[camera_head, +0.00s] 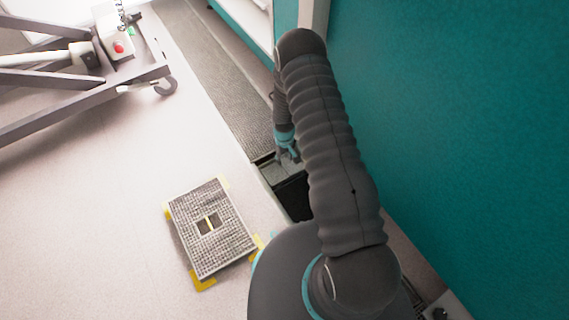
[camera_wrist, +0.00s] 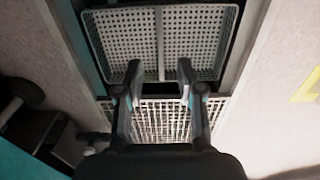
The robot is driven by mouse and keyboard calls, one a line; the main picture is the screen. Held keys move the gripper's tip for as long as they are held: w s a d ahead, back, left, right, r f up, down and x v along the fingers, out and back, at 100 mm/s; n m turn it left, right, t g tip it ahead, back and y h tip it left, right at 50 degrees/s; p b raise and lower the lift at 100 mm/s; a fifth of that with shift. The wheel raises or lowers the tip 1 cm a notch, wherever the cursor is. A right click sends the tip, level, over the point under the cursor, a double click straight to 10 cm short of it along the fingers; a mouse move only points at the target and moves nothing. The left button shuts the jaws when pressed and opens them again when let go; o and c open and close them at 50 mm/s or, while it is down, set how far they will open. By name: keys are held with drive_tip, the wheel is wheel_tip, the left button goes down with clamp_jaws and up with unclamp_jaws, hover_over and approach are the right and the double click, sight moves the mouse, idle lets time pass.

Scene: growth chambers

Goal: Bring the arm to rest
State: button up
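My gripper (camera_wrist: 159,76) is open in the wrist view, its two dark fingers apart with nothing seen held between them. Behind the fingers lies a grey perforated tray (camera_wrist: 120,45) with a light rim and a middle bar. I cannot tell how far the fingertips are from it. In the head view my gripper (camera_head: 287,156) hangs low beside the teal wall, over a dark opening at the end of a long grey grating. My arm is bent, reaching up the picture and then down; its finger state is too small to tell there.
A square grate (camera_head: 212,229) with yellow corner marks lies on the pale floor at lower left. A wheeled metal frame (camera_head: 85,95) with a red button box (camera_head: 118,46) stands at upper left. The teal wall (camera_head: 460,130) closes the right side. Floor between is clear.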

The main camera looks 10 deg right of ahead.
wheel_tip(320, 180, up, 6)
idle(0.4)
